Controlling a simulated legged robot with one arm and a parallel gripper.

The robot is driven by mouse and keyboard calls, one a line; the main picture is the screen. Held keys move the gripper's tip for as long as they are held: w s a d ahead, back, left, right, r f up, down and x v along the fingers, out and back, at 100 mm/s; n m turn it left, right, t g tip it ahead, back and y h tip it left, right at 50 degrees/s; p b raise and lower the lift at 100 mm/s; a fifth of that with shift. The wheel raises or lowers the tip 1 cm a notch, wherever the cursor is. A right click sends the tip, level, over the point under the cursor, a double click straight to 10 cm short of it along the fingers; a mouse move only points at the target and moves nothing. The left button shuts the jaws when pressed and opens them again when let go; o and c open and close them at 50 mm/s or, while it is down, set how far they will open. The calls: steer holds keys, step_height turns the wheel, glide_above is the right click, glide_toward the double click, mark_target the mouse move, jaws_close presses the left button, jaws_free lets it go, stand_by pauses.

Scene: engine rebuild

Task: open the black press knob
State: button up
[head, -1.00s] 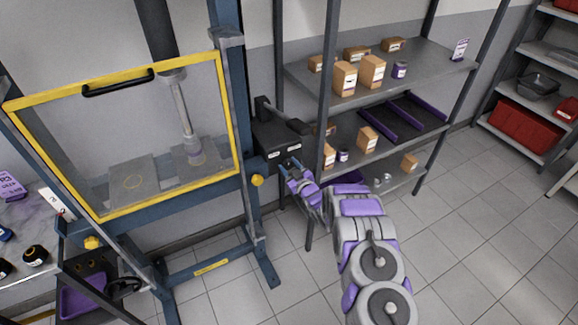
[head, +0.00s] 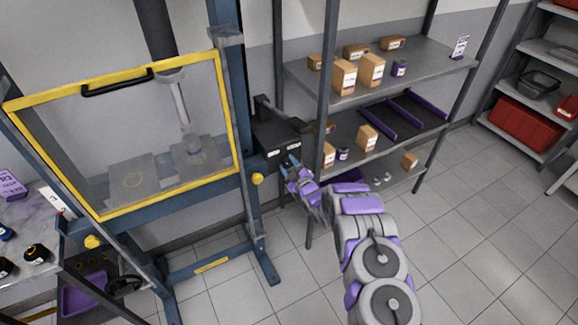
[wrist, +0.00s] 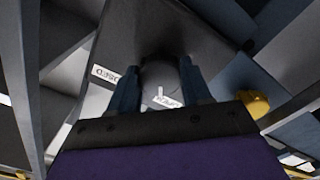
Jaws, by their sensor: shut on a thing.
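The black press knob (wrist: 160,75) is a dark round knob on the front of a black control box (head: 270,135) on the right side of the blue press frame. My gripper (head: 289,166) is at the box face and hides the knob in the head view. In the wrist view the two blue fingers stand on either side of the knob, shut on it. A white label (wrist: 105,74) reading "CLOSE" is left of the knob, and another white mark (wrist: 165,98), partly hidden, shows below it between the fingers.
The press has a yellow-framed clear guard (head: 225,110) and a yellow knob (head: 257,179) beside the box. A metal shelf (head: 430,75) with small boxes stands close behind and right of my arm. The tiled floor is clear at right.

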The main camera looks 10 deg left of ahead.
steer(key=shift+s+a, duration=0.1)
steer(key=shift+a, duration=0.05)
steer(key=o, duration=0.9)
steer(key=shift+s+r, duration=0.1)
steer(key=shift+s, duration=0.05)
steer(key=shift+o, duration=0.8)
steer(key=p+v, duration=0.1)
steer(key=v, duration=1.6)
steer(key=shift+p, duration=0.3)
